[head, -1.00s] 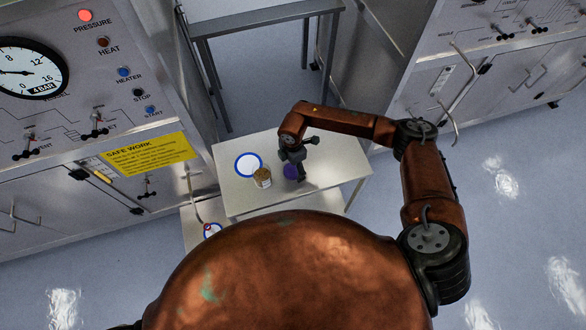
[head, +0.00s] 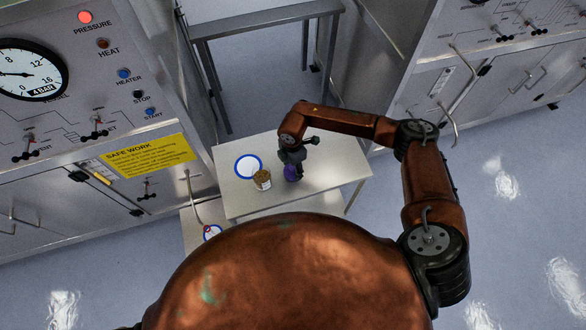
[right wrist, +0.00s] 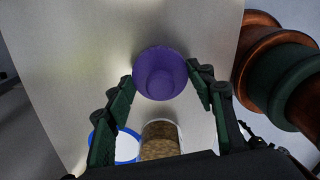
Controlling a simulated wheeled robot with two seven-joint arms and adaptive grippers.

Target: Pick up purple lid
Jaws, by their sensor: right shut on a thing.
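The purple lid (head: 290,174) is near the middle of the small table's top, beside the jar. In the right wrist view the round purple lid (right wrist: 160,74) sits between the fingertips. My right gripper (head: 295,172) points down at the table and is shut on the lid, with one finger on each side. In the right wrist view the gripper's fingers (right wrist: 160,76) flank the lid. I cannot tell whether the lid touches the table. My left gripper is not in view.
A jar with brown contents (head: 262,180) stands close left of the lid. A white disc with a blue rim (head: 248,165) lies behind it on the table (head: 335,165). The table's right side is clear. A control panel (head: 100,130) stands at the left.

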